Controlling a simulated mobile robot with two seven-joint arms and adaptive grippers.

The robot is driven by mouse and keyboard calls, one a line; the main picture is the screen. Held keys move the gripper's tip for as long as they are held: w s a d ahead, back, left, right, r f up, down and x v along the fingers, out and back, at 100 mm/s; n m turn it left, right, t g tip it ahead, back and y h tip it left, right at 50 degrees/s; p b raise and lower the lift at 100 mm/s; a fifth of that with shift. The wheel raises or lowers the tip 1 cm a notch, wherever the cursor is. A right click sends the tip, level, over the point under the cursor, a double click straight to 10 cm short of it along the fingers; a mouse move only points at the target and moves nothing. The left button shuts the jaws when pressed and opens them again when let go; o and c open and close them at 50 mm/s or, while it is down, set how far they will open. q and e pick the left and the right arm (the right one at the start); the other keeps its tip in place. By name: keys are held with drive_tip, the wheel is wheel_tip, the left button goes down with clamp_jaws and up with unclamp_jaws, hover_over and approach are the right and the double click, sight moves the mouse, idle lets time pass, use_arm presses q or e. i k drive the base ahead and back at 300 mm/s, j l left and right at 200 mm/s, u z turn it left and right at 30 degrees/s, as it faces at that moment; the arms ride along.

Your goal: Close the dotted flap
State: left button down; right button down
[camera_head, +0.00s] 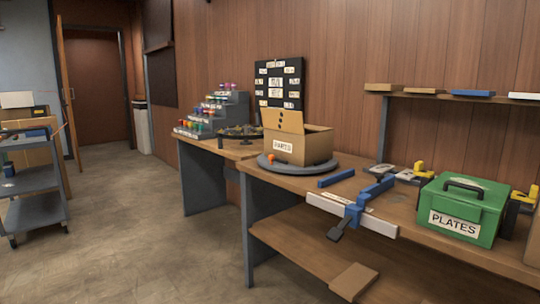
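The dotted flap (283,121) is a tan cardboard flap with a few black dots near its middle. It stands up from the top edge of the labelled face of a cardboard box (318,148), so it is open. The box carries a white "PARTS" label and sits on a round grey turntable (345,163) on the wooden bench. The inside of the box is mostly hidden behind its walls and the flap. Neither of my grippers is in view.
A green "PLATES" case (463,209) stands at the right of the bench (398,201). A blue clamp (360,203) sits at the front edge near a blue bar (336,178). A black label board (279,83) stands behind the box. Open floor (130,220) lies to the left.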

sight(291, 122)
drive_tip(key=i+j+u, duration=0.15)
drive_tip(key=i+j, duration=0.15)
drive_tip(key=i+j+u, duration=0.15)
drive_tip(key=i, duration=0.35)
